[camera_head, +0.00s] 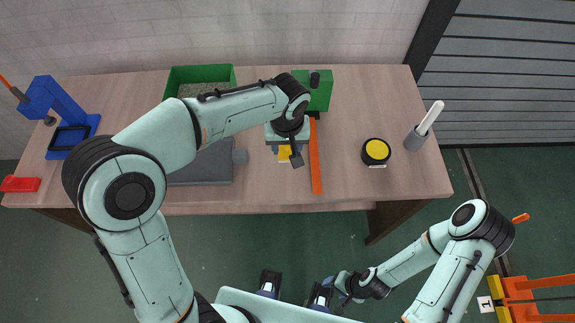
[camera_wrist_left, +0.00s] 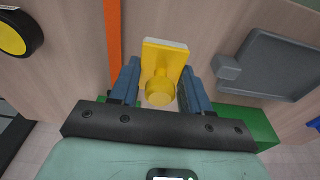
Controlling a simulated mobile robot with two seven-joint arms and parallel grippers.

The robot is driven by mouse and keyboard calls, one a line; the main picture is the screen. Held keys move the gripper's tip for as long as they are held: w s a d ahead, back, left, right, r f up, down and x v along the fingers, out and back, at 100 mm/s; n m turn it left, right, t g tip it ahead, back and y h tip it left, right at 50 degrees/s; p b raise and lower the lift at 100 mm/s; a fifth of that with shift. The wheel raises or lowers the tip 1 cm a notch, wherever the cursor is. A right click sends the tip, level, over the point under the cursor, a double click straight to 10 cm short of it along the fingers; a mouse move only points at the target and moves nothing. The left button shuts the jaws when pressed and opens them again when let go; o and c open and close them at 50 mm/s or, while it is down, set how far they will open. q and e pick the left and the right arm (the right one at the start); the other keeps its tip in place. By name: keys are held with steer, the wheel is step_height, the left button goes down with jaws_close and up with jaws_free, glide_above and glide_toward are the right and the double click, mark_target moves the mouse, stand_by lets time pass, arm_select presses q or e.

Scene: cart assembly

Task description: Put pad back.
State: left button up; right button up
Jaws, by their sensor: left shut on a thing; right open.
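My left gripper (camera_wrist_left: 153,90) is shut on a yellow piece (camera_wrist_left: 165,55) with a flat rectangular plate and a round knob, likely the pad. The blue fingers sit on either side of it. In the head view the yellow piece (camera_head: 285,154) shows below the left wrist, over the table's front part, between the grey tray and the orange strip. I cannot tell whether it touches the table. My right gripper (camera_head: 334,284) is small in the head view, below the table's front edge, away from the table, open with nothing visible in it.
The grey tray (camera_head: 205,165) lies left of the left gripper, an orange strip (camera_head: 315,160) right of it. A green block (camera_head: 320,95) and green bin (camera_head: 190,74) stand behind. A black-and-yellow disc (camera_head: 376,150) and grey cup (camera_head: 415,138) stand right. Bare table surrounds the disc.

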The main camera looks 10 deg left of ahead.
mark_target(287, 169)
arm_select(q)
step_height(287, 169, down, 10)
steer(key=shift+w+f+b, duration=0.1)
steer(key=shift+b, duration=0.3)
steer(key=shift+f, duration=0.2)
steer(key=o, duration=1)
steer(key=shift+r, duration=0.1)
steer(key=shift+r, duration=0.3)
steer(key=r, duration=0.4)
steer(key=s+r, duration=0.1)
steer(key=r, duration=0.2)
steer(key=r+p, duration=0.1)
steer(key=r, duration=0.3)
steer(key=shift+s+d+r, duration=0.25)
steer(key=shift+r, duration=0.05)
steer(key=shift+f, duration=0.1)
